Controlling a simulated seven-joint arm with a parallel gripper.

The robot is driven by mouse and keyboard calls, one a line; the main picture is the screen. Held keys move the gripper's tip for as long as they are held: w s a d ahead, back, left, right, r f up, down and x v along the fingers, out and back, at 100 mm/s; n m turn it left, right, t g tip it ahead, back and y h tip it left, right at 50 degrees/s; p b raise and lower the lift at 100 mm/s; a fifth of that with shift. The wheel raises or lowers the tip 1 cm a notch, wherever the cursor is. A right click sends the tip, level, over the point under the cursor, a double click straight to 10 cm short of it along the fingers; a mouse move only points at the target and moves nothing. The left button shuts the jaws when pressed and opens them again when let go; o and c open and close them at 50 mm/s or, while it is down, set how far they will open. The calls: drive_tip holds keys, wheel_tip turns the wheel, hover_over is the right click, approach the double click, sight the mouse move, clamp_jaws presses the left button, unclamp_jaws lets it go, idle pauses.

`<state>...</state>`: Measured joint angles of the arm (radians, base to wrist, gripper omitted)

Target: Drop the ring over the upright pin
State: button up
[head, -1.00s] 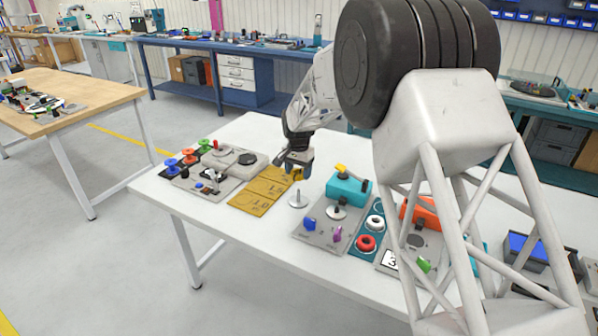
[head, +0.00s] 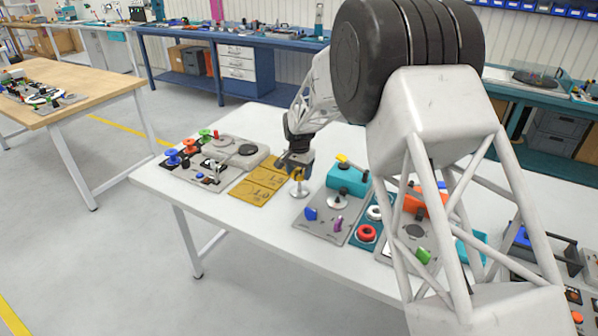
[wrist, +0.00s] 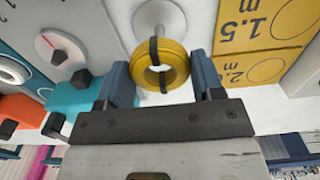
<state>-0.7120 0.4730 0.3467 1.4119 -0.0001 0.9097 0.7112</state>
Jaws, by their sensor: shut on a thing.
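The ring is a yellow coil with black ties (wrist: 174,72), held between the two blue-grey fingers of my gripper (wrist: 163,76) in the wrist view. In the head view my gripper (head: 297,170) points down, with a bit of the yellow ring (head: 299,174) below it. The upright pin has a round pale base (head: 299,192) on the white table, right below the ring; the base also shows behind the ring in the wrist view (wrist: 158,12). A thin grey piece shows in the ring's hole. I cannot tell whether the ring is around the pin or just above it.
Yellow length-marked plates (head: 252,194) lie left of the pin. A grey panel with a teal block (head: 347,180) stands close on the right. Bare white table (head: 262,222) lies in front.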

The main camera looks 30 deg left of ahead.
sight(299, 191)
drive_tip(key=shift+f, duration=0.2)
drive_tip(key=shift+f, duration=2.75)
drive_tip(key=o, duration=1.1)
drive_tip(key=shift+r, duration=3.95)
